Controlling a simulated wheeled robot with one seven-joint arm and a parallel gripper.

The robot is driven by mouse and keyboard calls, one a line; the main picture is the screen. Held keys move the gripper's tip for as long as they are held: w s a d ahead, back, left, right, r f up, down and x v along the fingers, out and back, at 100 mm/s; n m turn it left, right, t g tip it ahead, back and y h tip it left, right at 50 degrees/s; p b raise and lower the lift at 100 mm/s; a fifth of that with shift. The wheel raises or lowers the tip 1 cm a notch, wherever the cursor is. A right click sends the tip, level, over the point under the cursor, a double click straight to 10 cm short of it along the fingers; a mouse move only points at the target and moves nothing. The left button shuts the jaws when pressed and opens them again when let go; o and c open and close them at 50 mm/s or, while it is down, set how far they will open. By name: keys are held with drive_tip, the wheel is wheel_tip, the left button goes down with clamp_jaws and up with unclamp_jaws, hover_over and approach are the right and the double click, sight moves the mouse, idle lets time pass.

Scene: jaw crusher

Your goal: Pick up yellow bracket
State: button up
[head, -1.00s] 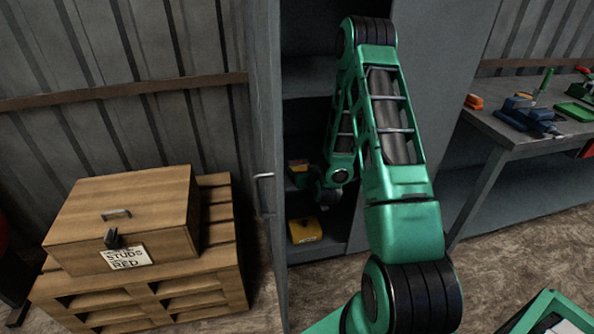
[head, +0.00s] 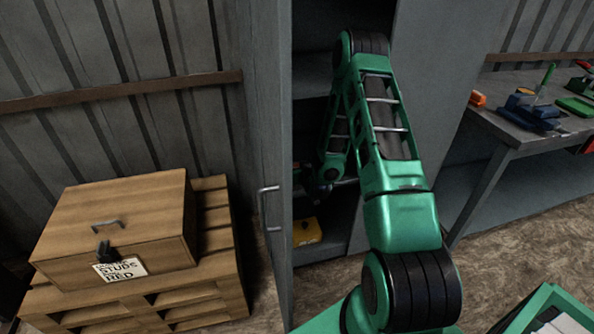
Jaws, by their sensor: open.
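My green arm reaches into the grey cabinet (head: 420,130). My gripper (head: 322,190) is at the arm's far end, small and dark, just inside the opening beside the door edge; it is open. A yellow object (head: 308,231) with a dark marking lies on the cabinet's bottom level, below my gripper and apart from it. It is partly cut off by the door, and I cannot tell whether it is a bracket. No other yellow piece shows clearly on the shelves.
The open cabinet door (head: 268,120) with its handle stands close to the left of my arm. A wooden box (head: 120,225) sits on a pallet (head: 215,245) at left. A workbench (head: 500,130) with tools is at right. A green-rimmed tray (head: 545,300) is at lower right.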

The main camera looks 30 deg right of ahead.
drive_tip(key=c, duration=1.4)
drive_tip(key=shift+d+r, duration=0.1)
drive_tip(key=shift+c, duration=1.4)
drive_tip(key=shift+r, duration=0.1)
